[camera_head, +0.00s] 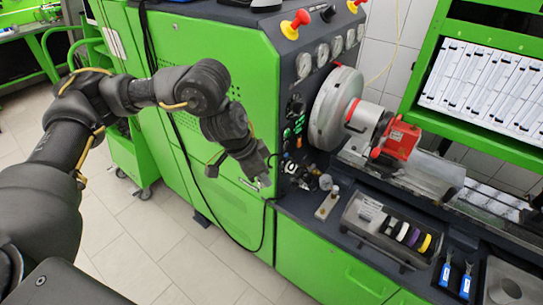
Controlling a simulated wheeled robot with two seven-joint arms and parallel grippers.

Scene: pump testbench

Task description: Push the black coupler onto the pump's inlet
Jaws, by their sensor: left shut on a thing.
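My left arm comes in from the left, and its gripper (263,182) is at the front right corner of the green test bench (235,85), beside the dark panel of fittings. The gripper is shut on the black coupler, which is small and mostly hidden by the fingers. A black hose (262,232) loops down the cabinet front and rises to the gripper. Small fittings (308,178) sit low on the panel just right of the gripper. I cannot tell which is the pump's inlet, nor whether the coupler touches it. My right gripper is not in view.
A large round chuck (333,108) and a red-and-grey unit (398,138) stand right of the panel. A tray with coloured rings (405,232) and blue-handled tools (466,282) lie on the dark worktop. The tiled floor (150,240) in front is clear.

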